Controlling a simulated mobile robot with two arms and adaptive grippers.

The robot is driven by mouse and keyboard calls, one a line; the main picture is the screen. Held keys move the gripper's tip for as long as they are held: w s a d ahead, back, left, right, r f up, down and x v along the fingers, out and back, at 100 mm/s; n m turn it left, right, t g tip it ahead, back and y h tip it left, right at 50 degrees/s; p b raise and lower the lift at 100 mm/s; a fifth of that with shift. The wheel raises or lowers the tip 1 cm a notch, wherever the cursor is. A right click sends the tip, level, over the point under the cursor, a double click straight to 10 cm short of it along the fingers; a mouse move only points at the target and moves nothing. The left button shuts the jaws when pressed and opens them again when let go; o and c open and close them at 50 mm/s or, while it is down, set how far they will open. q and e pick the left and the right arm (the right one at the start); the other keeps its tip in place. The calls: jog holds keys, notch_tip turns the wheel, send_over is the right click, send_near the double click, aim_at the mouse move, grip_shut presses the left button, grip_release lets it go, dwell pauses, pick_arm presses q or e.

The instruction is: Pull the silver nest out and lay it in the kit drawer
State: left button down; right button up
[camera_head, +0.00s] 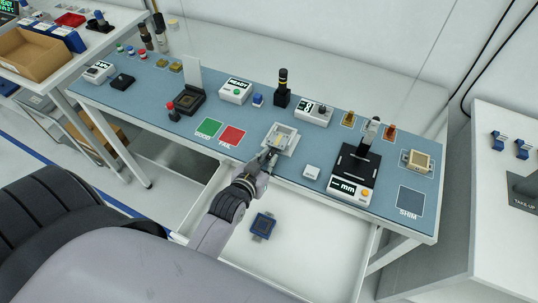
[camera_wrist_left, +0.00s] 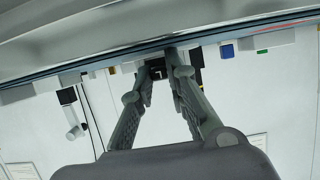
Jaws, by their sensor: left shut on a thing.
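A small silver-beige piece, which looks like the silver nest (camera_head: 282,136), sits in a white square holder (camera_head: 293,148) near the front edge of the blue bench mat. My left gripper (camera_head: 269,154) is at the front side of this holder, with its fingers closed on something. In the left wrist view the fingertips (camera_wrist_left: 164,68) meet around a small dark part, and the nest itself cannot be made out there. The open white kit drawer (camera_head: 320,245) is below the bench front, with a blue nest (camera_head: 262,224) lying in it. My right gripper is not in view.
Green and red pads (camera_head: 232,135) lie left of the holder. A small white block (camera_head: 311,172) and a black gauge stand (camera_head: 354,165) are to its right. Another beige nest (camera_head: 417,160) sits at the right end. The drawer floor right of the blue nest is clear.

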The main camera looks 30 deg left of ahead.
pick_arm(q)
jog(key=shift+s+d+p, duration=0.15)
jog(key=shift+s+p, duration=0.6)
jog(key=shift+s, duration=1.6)
jog(key=shift+w+r, duration=0.1)
